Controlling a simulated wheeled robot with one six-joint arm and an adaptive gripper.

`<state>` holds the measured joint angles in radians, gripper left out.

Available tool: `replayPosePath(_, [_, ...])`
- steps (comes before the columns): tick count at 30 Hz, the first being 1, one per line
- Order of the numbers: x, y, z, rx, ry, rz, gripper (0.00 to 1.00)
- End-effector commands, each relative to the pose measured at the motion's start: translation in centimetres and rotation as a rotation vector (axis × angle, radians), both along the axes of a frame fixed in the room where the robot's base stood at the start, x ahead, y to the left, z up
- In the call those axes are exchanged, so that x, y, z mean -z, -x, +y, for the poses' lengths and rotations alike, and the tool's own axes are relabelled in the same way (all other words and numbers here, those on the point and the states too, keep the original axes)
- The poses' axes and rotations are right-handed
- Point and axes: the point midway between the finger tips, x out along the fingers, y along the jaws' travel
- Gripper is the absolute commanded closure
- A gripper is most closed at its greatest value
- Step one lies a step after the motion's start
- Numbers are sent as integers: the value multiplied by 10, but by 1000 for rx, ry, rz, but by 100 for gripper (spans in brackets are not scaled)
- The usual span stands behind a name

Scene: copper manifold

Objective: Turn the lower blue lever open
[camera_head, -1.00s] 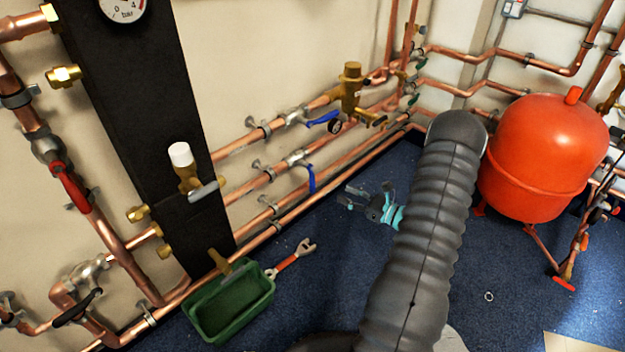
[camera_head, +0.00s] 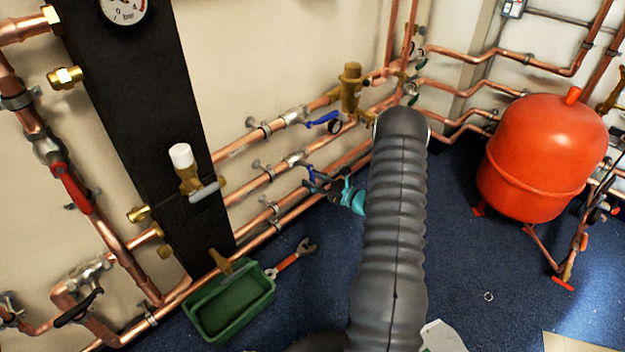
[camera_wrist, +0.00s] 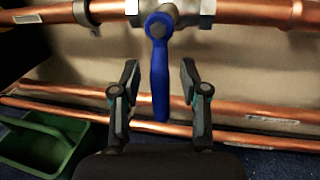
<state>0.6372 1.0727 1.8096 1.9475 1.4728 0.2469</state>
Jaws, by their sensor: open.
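The lower blue lever (camera_wrist: 159,72) hangs straight down from a silver valve (camera_wrist: 180,10) on a horizontal copper pipe in the wrist view. My gripper (camera_wrist: 157,80) is open, with one finger on each side of the lever and a visible gap on both sides in the picture. The exact depth between fingers and lever is hard to tell. In the head view the lower lever (camera_head: 311,174) is partly hidden by my gripper (camera_head: 318,183), which is at the lower valve (camera_head: 296,160). The upper blue lever (camera_head: 323,118) lies along the pipe above.
More copper pipes run along the wall below the lever. A green tray (camera_head: 232,307) and a red-handled wrench (camera_head: 291,258) are on the blue floor. A brass fitting (camera_head: 350,88) sits above right. A red tank (camera_head: 543,155) stands at the right.

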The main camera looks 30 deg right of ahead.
Motion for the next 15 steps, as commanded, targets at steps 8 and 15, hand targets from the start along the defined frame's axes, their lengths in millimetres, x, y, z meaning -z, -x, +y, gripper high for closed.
replayPosePath(8, [0,-4,2,1,-1,-1,55])
replayPosePath(15, [0,-4,2,1,-1,-1,93])
